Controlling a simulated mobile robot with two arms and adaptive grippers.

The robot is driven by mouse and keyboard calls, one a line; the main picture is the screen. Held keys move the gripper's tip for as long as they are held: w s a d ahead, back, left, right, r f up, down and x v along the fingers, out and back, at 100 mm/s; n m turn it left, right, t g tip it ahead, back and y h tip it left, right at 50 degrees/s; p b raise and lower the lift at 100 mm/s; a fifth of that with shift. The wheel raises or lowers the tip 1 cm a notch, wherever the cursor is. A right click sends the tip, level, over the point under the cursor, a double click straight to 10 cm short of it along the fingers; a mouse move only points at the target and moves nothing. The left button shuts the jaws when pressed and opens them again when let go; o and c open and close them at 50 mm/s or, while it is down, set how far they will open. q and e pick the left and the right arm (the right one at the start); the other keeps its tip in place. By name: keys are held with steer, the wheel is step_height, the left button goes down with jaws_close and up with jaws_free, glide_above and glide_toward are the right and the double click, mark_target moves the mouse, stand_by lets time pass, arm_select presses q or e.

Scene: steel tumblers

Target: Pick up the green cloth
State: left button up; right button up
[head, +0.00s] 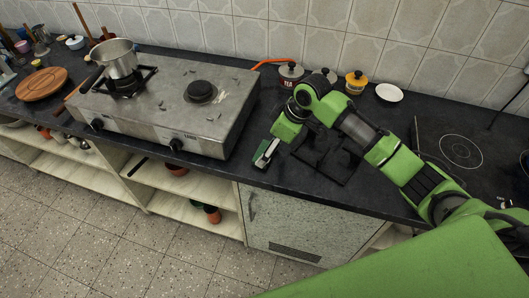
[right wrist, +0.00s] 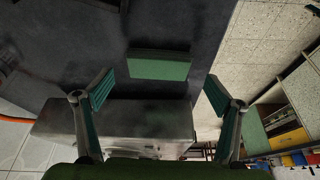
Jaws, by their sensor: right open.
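The green cloth (right wrist: 160,66) shows in the right wrist view as a small flat green rectangle. It lies on the dark countertop near its front edge. My right gripper (right wrist: 159,92) is open and empty, with the cloth seen ahead, between and just beyond its two fingertips. In the head view my right gripper (head: 266,152) is low over the counter, just right of the stove. There the cloth cannot be clearly told apart from the gripper. My left gripper is not in view.
A two-burner stove (head: 188,112) with a steel pot (head: 117,58) stands left of my right gripper. Lidded jars (head: 355,80) and a white dish (head: 389,92) stand by the wall. A dark burner grate (head: 335,165) lies under my right arm. The countertop drops off at the front.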

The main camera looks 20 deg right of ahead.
steer(key=x, duration=0.2)
steer(key=shift+w+f, duration=0.15)
steer(key=shift+f, duration=0.2)
steer(key=shift+w+a+f, duration=0.1)
steer(key=shift+f, duration=0.25)
steer(key=c, duration=1)
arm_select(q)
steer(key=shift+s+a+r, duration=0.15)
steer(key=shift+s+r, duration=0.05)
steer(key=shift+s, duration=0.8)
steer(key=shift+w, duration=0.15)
